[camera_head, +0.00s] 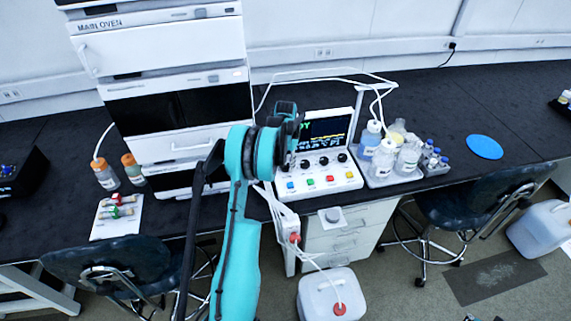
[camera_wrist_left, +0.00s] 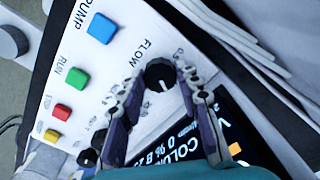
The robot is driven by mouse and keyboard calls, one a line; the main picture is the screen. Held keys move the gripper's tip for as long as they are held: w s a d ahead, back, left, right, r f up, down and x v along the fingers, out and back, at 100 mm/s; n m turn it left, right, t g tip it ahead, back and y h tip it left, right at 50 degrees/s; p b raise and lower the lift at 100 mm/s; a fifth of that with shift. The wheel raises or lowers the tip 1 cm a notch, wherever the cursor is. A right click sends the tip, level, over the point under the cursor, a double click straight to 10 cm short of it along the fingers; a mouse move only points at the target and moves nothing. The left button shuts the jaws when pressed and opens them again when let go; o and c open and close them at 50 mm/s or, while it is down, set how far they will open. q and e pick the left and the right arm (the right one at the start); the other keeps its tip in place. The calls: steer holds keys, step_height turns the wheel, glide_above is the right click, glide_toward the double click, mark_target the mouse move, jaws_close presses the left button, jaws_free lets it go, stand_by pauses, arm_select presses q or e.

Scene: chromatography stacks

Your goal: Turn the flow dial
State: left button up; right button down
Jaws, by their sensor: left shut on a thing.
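The flow dial (camera_wrist_left: 161,75) is a round black knob with a white pointer mark, beside the printed word FLOW in the left wrist view. My left gripper (camera_wrist_left: 160,80) has its two dark fingers on either side of the dial and is shut on it. In the head view, my left gripper (camera_head: 291,153) reaches over the left part of the white control panel (camera_head: 335,186) and hides the flow dial. My right gripper is not in view.
The panel has blue (camera_head: 290,186), green, red and yellow buttons, more black knobs (camera_head: 323,161) and a screen (camera_head: 328,130). A bottle tray (camera_head: 378,181) stands right of it. The oven stack (camera_head: 170,75) stands left. White cables run behind.

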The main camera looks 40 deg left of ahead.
mark_target(286, 166)
arm_select(q)
steer(key=shift+m, duration=1.2)
steer(key=o, duration=1.2)
steer(key=shift+c, duration=0.2)
steer(key=shift+r, duration=0.1)
step_height(286, 166, up, 12)
